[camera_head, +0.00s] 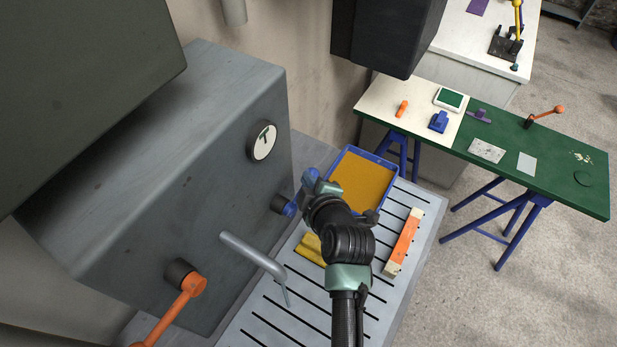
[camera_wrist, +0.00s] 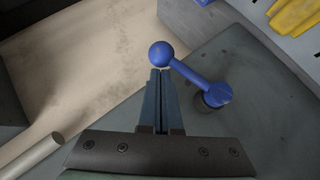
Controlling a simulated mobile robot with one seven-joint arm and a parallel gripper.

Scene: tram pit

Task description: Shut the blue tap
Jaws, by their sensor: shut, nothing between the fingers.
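The blue tap (camera_head: 290,208) is on the front of the grey metal tank (camera_head: 220,160), on a dark round stub. In the wrist view, the blue tap's hub (camera_wrist: 217,94) is right of centre, and its lever slants up and left to a ball end (camera_wrist: 161,53). My gripper (camera_wrist: 160,72) is shut and empty, its fingertips right at the ball end. I cannot tell whether they touch it. In the head view, my wrist covers part of the area beside the tap, and the fingertips are hard to make out.
An orange tap (camera_head: 185,285) and a bent grey spout (camera_head: 252,255) stick out of the tank to the left. Below is a slotted grey bench (camera_head: 330,325) with a blue-rimmed tray (camera_head: 345,152), a yellow object (camera_head: 310,248) and an orange level (camera_head: 403,243). A green-topped table (camera_head: 560,160) stands at right.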

